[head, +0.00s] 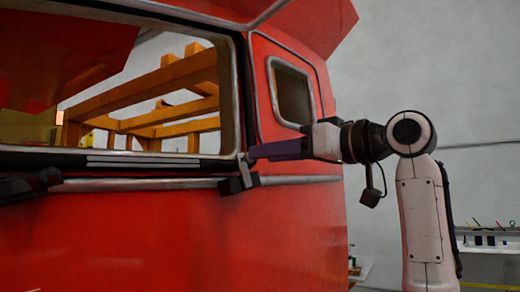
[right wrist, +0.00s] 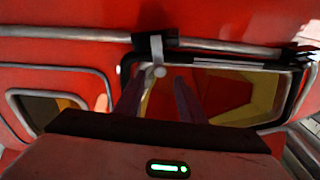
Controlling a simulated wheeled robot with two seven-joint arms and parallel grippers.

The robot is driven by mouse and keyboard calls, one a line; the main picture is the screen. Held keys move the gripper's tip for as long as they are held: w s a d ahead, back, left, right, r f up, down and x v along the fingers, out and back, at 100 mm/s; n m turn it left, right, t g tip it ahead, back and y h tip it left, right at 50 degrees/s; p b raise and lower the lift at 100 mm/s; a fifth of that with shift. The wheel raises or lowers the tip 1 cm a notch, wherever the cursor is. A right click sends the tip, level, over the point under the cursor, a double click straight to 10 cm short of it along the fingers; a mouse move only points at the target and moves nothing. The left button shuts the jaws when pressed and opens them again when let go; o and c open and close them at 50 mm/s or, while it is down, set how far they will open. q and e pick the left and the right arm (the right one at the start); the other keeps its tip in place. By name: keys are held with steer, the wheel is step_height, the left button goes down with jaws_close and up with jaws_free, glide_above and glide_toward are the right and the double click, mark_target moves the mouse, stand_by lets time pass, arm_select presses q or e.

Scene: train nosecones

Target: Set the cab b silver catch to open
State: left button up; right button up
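The red cab (head: 150,230) fills the left and middle of the head view, its hatch raised above a wide opening. The silver catch (head: 244,172) stands on a black block at the lower right corner of that opening. In the right wrist view the catch (right wrist: 157,50) shows as a short silver bar with a round end. My right gripper (head: 254,151) reaches in from the right, its purple fingers close to the catch's upper end. In the wrist view its two fingers (right wrist: 158,84) are apart, with the round end in line with the gap. Contact is unclear. My left gripper is out of view.
A silver rail (head: 140,185) runs along the cab below the opening. A black fitting (head: 30,184) sits at its left end. An orange frame (head: 165,100) shows through the opening. A small side window (head: 291,95) is above my right gripper. A bench (head: 490,242) stands far right.

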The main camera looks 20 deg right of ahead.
steer(key=shift+p+x, duration=0.3)
steer(key=shift+x, duration=1.35)
jaws_close()
steer(key=shift+d+m, duration=0.15)
steer(key=shift+m, duration=0.15)
steer(key=d+f+m+h, duration=0.2)
steer(key=m, duration=0.8)
steer(key=w+d+f+m+t+h, duration=0.1)
steer(key=d+m, duration=0.2)
steer(key=m, duration=0.7)
steer(key=shift+w+f+t+h, duration=0.3)
steer(key=shift+f+h, duration=0.05)
steer(key=shift+h, duration=0.05)
